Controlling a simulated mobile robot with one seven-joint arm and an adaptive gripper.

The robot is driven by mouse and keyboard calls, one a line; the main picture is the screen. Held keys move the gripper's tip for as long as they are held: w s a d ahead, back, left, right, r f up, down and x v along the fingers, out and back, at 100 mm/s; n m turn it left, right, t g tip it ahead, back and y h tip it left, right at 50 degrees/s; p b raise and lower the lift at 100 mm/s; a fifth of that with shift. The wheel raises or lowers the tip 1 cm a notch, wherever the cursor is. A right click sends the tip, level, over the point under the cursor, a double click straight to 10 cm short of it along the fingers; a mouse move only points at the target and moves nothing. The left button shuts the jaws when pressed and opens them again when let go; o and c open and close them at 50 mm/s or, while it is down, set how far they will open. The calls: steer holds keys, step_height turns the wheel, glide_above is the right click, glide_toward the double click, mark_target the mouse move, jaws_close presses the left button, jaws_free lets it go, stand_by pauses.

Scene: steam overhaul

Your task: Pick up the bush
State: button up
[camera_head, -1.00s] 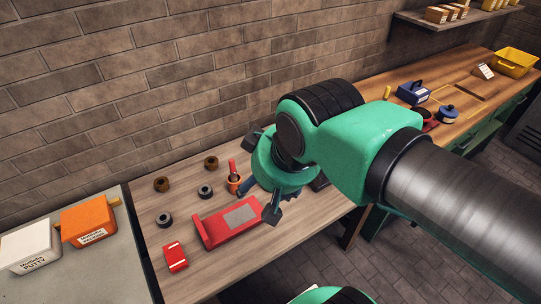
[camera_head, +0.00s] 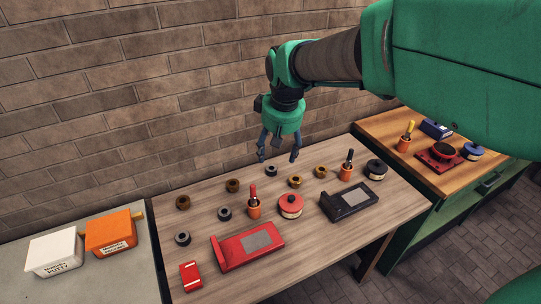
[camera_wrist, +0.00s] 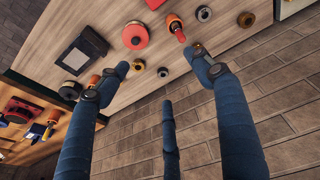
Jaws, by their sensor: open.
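Several small ring-shaped bushes stand on the wooden table; I cannot tell which one is meant. In the head view, brown ones include a bush (camera_head: 295,181) in the middle and another (camera_head: 232,186) farther left. Dark grey ones include a bush (camera_head: 271,170) near the back edge and another (camera_head: 224,213) left of the red-handled tool. My gripper (camera_head: 278,156) is open and empty, pointing down above the table's back edge. In the wrist view, my gripper (camera_wrist: 160,68) has its fingers spread, with a grey bush (camera_wrist: 162,72) and a brown bush (camera_wrist: 137,65) showing between the tips.
A red holder (camera_head: 247,245), a black holder (camera_head: 348,201), a red round tin (camera_head: 290,206) and upright tools in orange cups share the table (camera_head: 330,240). A brick wall rises close behind. White (camera_head: 54,253) and orange (camera_head: 110,232) tubs stand left; another bench stands right.

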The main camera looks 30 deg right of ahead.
steer(key=w+d+f+g+p, duration=0.2)
steer(key=w+d+f, duration=0.7)
steer(key=w, duration=0.2)
steer(key=n+g+p, duration=0.1)
steer(key=n+p, duration=0.1)
glide_above(296, 180)
steer(key=s, duration=0.1)
step_height(296, 180, down, 14)
steer(key=shift+s+a+y, duration=0.1)
steer(key=shift+a+y, duration=0.2)
steer(key=shift+f+b, duration=1)
steer(key=shift+f, duration=3.3)
steer(key=shift+a+f+b, duration=0.2)
steer(key=shift+f+b, duration=0.6)
steer(key=shift+f, duration=1.8)
